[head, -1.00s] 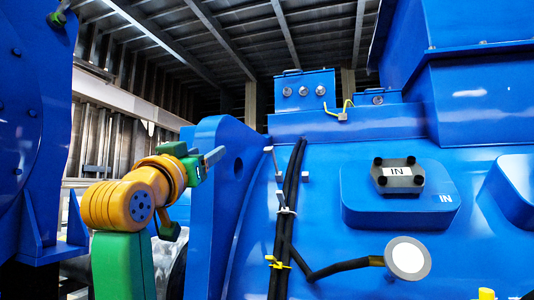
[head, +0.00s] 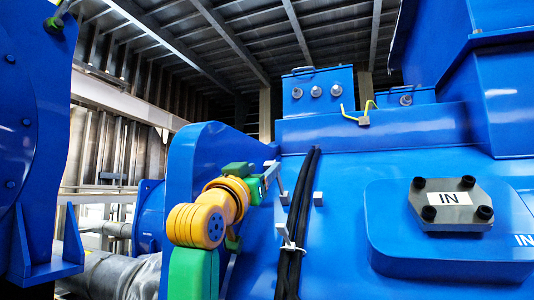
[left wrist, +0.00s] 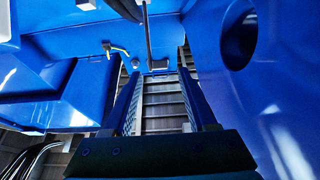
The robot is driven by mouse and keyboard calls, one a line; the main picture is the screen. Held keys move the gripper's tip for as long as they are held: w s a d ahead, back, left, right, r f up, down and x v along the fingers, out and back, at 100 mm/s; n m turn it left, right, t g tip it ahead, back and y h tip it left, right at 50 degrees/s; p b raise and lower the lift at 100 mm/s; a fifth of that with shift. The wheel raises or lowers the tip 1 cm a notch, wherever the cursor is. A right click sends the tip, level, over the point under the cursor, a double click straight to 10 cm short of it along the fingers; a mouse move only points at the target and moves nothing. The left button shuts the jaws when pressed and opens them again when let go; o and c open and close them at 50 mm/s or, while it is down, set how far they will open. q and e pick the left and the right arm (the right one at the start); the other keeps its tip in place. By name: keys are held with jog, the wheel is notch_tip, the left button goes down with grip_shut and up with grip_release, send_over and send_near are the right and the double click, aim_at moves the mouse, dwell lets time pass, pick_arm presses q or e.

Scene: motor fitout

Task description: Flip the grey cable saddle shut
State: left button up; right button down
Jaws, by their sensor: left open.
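The grey cable saddle (head: 284,199) sits on the blue motor housing, with small grey blocks on both sides of the black cables (head: 307,190). Its flap stands open, leaning up and to the left, partly hidden by my gripper. My left gripper (head: 270,174) is at the flap, left of the cables, with its jaws open. In the left wrist view, the two fingers (left wrist: 160,98) are spread, and a thin grey bar (left wrist: 148,35), probably the flap, shows beyond the gap between them. I cannot tell whether a finger touches it. My right gripper is not in view.
A white tie (head: 290,246) holds the cables lower down. A blue bracket plate (head: 196,150) rises close behind my left arm. A grey IN cover (head: 449,203) with black knobs is to the right. A yellow-green wire (head: 364,116) sits above.

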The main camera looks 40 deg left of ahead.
pick_arm(q)
jog(key=shift+w+a+r+p, duration=0.15)
jog(key=shift+w+r+p, duration=0.4)
jog(key=shift+w+r, duration=0.15)
jog(key=shift+w+a+f, duration=0.25)
jog(key=shift+w+f, duration=0.2)
jog(key=shift+w, duration=0.35)
jog(key=shift+c, duration=0.2)
jog(key=shift+s+d+r, duration=0.1)
grip_shut()
jog(key=shift+r, duration=0.1)
